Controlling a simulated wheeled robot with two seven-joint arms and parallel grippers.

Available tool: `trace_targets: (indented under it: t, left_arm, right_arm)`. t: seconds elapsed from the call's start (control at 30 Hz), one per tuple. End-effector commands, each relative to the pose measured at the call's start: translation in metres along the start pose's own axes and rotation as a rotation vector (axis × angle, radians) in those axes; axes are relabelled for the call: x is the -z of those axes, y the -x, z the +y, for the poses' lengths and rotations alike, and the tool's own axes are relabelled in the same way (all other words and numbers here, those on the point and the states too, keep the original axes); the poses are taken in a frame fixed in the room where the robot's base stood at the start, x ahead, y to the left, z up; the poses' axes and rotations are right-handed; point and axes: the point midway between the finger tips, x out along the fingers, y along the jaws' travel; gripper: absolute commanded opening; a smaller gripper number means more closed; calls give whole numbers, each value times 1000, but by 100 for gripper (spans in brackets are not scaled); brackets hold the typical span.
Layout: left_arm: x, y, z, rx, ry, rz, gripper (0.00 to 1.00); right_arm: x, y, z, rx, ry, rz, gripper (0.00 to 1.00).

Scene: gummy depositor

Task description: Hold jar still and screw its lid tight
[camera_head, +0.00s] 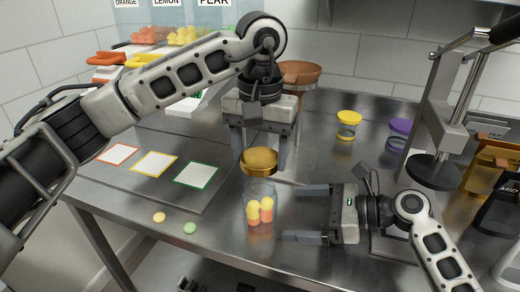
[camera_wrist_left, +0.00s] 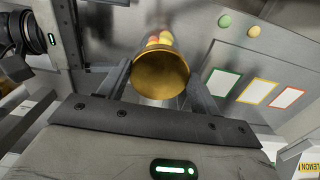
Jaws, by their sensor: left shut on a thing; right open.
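A clear jar (camera_head: 259,214) with yellow and orange gummies stands upright near the table's front edge. The gold lid (camera_head: 259,158) is at the jar's mouth; I cannot tell whether it touches the rim. My left gripper (camera_head: 262,165) points down and is shut on the lid. In the left wrist view, the lid (camera_wrist_left: 160,74) sits between the fingers of my left gripper (camera_wrist_left: 158,82), with gummies of the jar showing beyond it. My right gripper (camera_head: 308,214) is open and empty to the right of the jar, its fingers pointing at it.
Two loose gummies (camera_head: 190,228) lie left of the jar. A board with coloured-edged squares (camera_head: 196,174) is farther left. A yellow-lidded jar (camera_head: 347,125) and a purple-lidded jar (camera_head: 398,135) stand behind, near a lever press (camera_head: 436,168). A brown bowl (camera_head: 300,70) is behind my left gripper.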

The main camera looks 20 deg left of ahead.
Motion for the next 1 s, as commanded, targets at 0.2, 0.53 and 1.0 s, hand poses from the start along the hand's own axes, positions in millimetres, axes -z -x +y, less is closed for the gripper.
trace_targets:
  t: [0.2, 0.53, 1.0]
  left_arm:
    - [0, -38, 0, 0, 0, 0, 23]
    - [0, -32, 0, 0, 0, 0, 23]
    - [0, -31, 0, 0, 0, 0, 23]
  right_arm:
    - [7, -36, 0, 0, 5, -1, 100]
    - [-1, -73, 0, 0, 1, 0, 100]
    - [0, -83, 0, 2, 3, 1, 100]
